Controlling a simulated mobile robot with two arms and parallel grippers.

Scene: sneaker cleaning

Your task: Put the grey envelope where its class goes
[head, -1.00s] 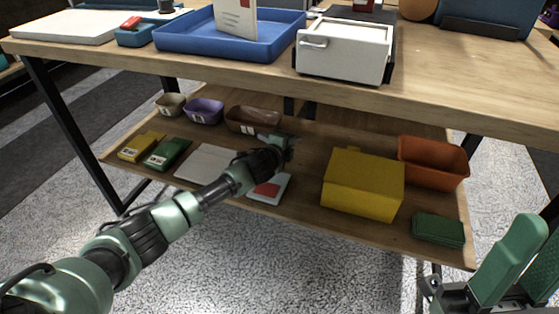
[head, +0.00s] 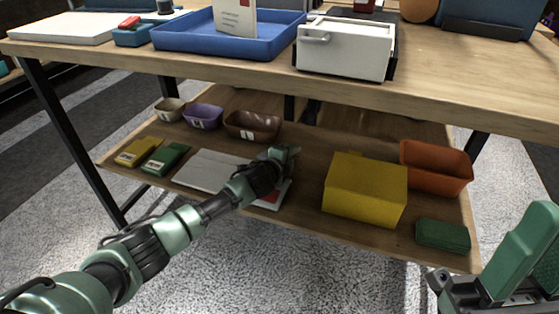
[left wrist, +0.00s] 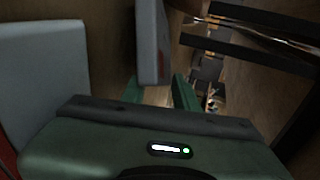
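A flat light-grey piece (head: 205,168), which looks like the grey envelope, lies on the lower shelf, partly covered by my left arm. My left gripper (head: 286,153) is low over the shelf, right of that piece and in front of the brown bin. In the left wrist view its two green fingers (left wrist: 160,94) stand apart. A narrow grey slab (left wrist: 152,42) shows just beyond them; I cannot tell whether it is the envelope or whether it is touched. A larger pale-grey panel (left wrist: 45,85) is at the left. My right gripper (head: 490,265) is at lower right, its opening unclear.
Shelf (head: 300,215) bins: taupe (head: 170,109), purple (head: 203,116), brown (head: 253,125), orange (head: 436,168). A yellow box (head: 365,188), dark-green block (head: 442,236), yellow pack (head: 137,151), green pack (head: 166,158) and red-marked white card (head: 272,201) lie there. The tabletop (head: 450,85) overhangs.

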